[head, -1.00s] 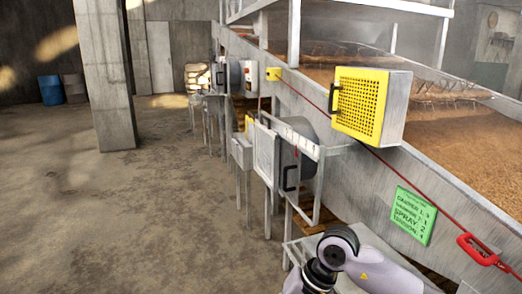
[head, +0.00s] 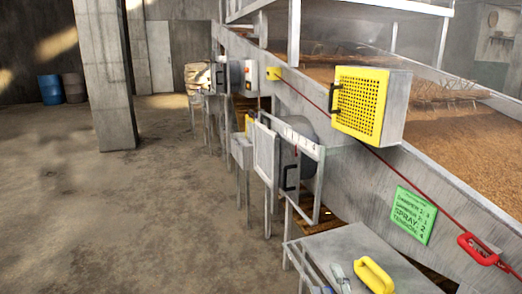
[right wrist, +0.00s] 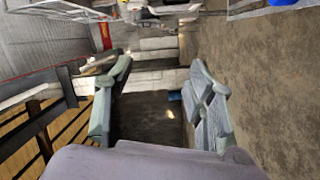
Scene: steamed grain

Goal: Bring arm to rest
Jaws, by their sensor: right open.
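My right gripper (right wrist: 160,100) shows in the right wrist view. Its two grey-green fingers stand wide apart with nothing between them, only dark floor behind. In the head view the right arm no longer crosses the metal table (head: 345,243); a small grey piece at its lower edge is too cut off to identify. My left gripper is in neither view.
A yellow handle (head: 374,276) lies on the metal table. A sloped grain bed (head: 470,130) rises on the right, with a yellow mesh box (head: 360,104), a green sign (head: 412,215) and a red pull handle (head: 478,249). Open concrete floor (head: 130,220) lies left, beyond it a pillar (head: 104,75).

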